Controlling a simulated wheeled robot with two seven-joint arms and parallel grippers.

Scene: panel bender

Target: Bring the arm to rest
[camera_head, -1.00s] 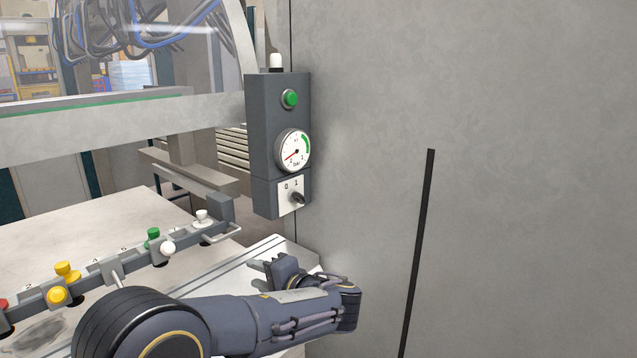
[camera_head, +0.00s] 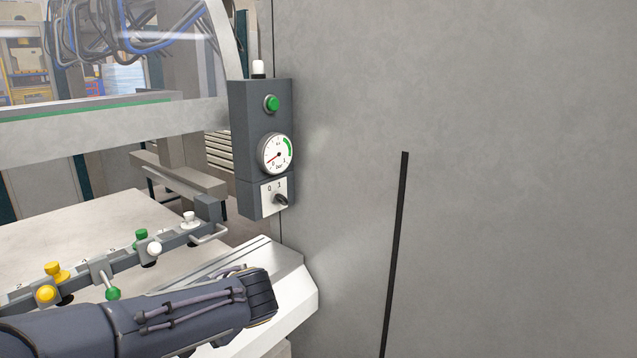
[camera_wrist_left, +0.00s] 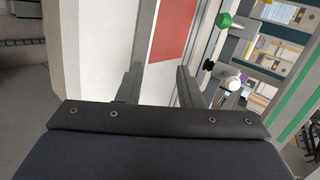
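My left arm comes in from the lower left of the head view and ends low in front of the machine table's right corner. Its gripper is hidden there. In the left wrist view my left gripper (camera_wrist_left: 160,72) shows its two fingers apart with nothing between them. The fingers point past a white and red surface (camera_wrist_left: 176,30). My right gripper is not in view.
A grey control box (camera_head: 258,145) has a green button (camera_head: 272,103), gauge (camera_head: 276,154) and rotary switch (camera_head: 281,200). A rail with coloured knobs (camera_head: 180,238) lies left of it. A large grey panel (camera_head: 500,180) fills the right.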

